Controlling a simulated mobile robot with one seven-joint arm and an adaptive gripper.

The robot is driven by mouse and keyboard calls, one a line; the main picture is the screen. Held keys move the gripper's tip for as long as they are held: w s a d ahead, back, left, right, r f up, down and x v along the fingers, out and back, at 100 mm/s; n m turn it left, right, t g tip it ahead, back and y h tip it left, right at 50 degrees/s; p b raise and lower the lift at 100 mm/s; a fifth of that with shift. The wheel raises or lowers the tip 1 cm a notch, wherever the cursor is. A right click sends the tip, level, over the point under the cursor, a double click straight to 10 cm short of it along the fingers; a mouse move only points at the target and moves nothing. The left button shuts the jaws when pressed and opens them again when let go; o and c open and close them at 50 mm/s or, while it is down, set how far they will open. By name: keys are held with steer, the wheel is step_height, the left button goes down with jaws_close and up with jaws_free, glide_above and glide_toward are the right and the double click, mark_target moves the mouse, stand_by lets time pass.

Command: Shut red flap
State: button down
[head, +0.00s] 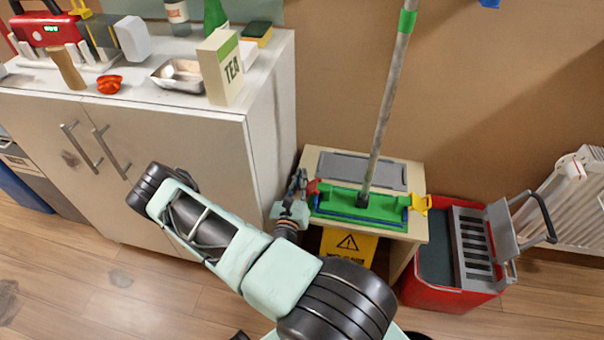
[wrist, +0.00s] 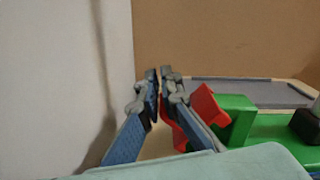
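The green mop head (head: 362,205) lies on a small wooden table, with a red flap (head: 313,187) at its left end and a yellow flap (head: 419,204) at its right end. In the wrist view the red flap (wrist: 208,104) stands up at a tilt beside the green part (wrist: 236,118). My gripper (head: 298,180) is just left of the red flap. In the wrist view my gripper's fingertips (wrist: 161,74) nearly meet, with nothing seen between them. The right finger hides part of the red flap; I cannot tell whether they touch.
The white cabinet (head: 268,120) stands close on my gripper's left. The mop pole (head: 390,90) rises from the mop head. A grey panel (head: 362,170) lies on the table behind it. A red bucket (head: 440,292) stands at the right, and a yellow warning sign (head: 348,243) is below.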

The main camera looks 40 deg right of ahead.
steer(key=shift+s+d+f+n, duration=0.35)
steer(key=shift+s+f+n, duration=0.15)
steer(key=shift+n, duration=0.4)
steer(key=c, duration=2.1)
jaws_free()
steer(key=shift+w, duration=0.1)
steer(key=shift+w+a, duration=0.1)
steer(key=shift+r, duration=0.25)
step_height(320, 180, up, 10)
steer(key=shift+f, duration=0.2)
steer(key=shift+c, duration=0.3)
